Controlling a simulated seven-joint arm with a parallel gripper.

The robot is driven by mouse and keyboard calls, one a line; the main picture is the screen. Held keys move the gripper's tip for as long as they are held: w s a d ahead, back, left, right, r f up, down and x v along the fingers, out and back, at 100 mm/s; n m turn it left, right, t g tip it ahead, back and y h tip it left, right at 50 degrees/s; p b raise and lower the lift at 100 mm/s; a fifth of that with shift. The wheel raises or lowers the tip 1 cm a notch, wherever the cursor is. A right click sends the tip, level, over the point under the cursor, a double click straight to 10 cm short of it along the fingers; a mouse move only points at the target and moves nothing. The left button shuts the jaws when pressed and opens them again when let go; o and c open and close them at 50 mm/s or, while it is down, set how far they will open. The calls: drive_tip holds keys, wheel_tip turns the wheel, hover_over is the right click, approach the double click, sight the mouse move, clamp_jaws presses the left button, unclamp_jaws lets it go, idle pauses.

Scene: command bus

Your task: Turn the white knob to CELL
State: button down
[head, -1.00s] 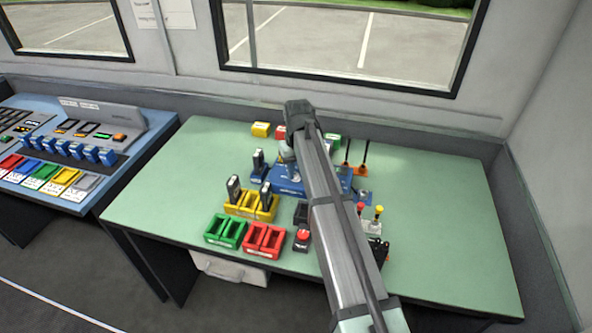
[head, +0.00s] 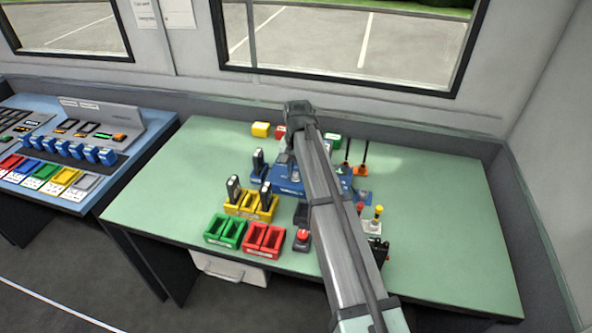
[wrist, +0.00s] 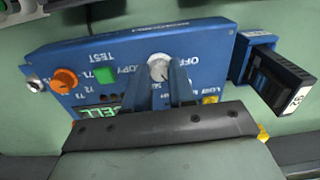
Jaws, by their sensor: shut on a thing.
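The white knob (wrist: 160,68) sits on the blue console (wrist: 125,52), seen upside down in the wrist view. My gripper (wrist: 165,78) is shut on the knob, with one finger on each side of it. Labels reading OFF, COPY and TEST show around the knob. A green display (wrist: 97,113) below appears to read CELL, partly cut off by my gripper. The knob's exact pointing is hard to tell. In the head view the blue console (head: 288,186) stands mid-table, and my arm hides the knob and fingertips.
On the console are an orange knob (wrist: 65,80) and a green button (wrist: 104,75). A black radio (wrist: 280,80) stands in a blue holder beside it. Yellow (head: 240,210), green (head: 226,231) and red (head: 264,239) holders stand in front. The table's left side is clear.

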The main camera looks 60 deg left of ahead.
sight(297, 174)
idle(0.3)
drive_tip(key=c, duration=0.9)
unclamp_jaws()
drive_tip(key=shift+c, duration=0.2)
drive_tip(key=shift+r, duration=0.1)
wheel_tip(297, 174, up, 14)
drive_tip(key=shift+w+d+f, duration=0.1)
drive_tip(key=shift+f, duration=0.1)
